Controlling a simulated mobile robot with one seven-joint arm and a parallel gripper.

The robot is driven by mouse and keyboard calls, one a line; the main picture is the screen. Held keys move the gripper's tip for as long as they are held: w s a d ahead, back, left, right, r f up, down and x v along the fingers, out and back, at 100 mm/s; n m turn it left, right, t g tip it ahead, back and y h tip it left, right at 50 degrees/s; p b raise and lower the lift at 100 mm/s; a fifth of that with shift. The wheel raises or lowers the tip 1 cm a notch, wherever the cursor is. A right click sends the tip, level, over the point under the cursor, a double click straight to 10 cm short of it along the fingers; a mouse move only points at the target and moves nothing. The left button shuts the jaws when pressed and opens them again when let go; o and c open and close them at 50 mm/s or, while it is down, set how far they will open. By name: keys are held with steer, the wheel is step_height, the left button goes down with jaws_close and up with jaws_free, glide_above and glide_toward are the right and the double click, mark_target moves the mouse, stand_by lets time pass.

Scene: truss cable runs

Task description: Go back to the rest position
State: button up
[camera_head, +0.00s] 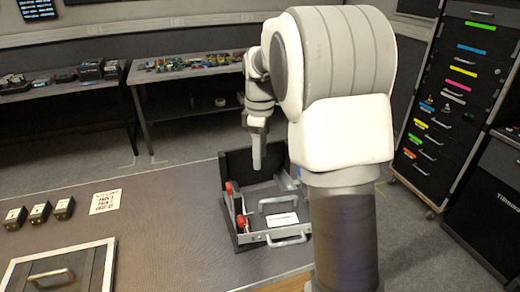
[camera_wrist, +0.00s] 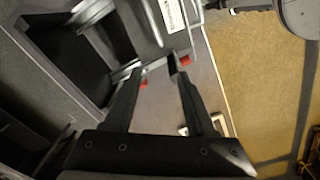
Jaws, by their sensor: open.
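My gripper (camera_head: 257,160) points down above the dark open case on the table in the head view. In the wrist view, the two fingers of my gripper (camera_wrist: 157,70) are apart, with nothing held between them. The case (camera_head: 243,240) has grey bars with handles, a white label and red parts (camera_head: 240,221) on its left side. Two small red parts (camera_wrist: 143,84) show close to the fingertips in the wrist view; I cannot tell whether they touch. My white arm hides part of the case's right side.
Small black boxes (camera_head: 40,213) and a paper sign (camera_head: 104,202) lie on the table's left side. A framed panel with a handle (camera_head: 52,276) is at the front left. Workbenches (camera_head: 180,74) stand behind; a tool cabinet (camera_head: 455,100) stands at right. The table's middle is clear.

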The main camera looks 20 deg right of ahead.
steer(key=shift+r, duration=0.45)
steer(key=s+a+r+m+t, duration=0.4)
steer(key=s+r, duration=0.4)
steer(key=s, duration=0.5)
steer(key=s+a+f+m+t, duration=0.1)
steer(key=s+a+f+m, duration=0.1)
steer(key=s+m, duration=0.5)
steer(key=s+a, duration=0.1)
steer(key=s, duration=0.5)
steer(key=shift+f+t, duration=0.3)
steer(key=shift+f, duration=0.05)
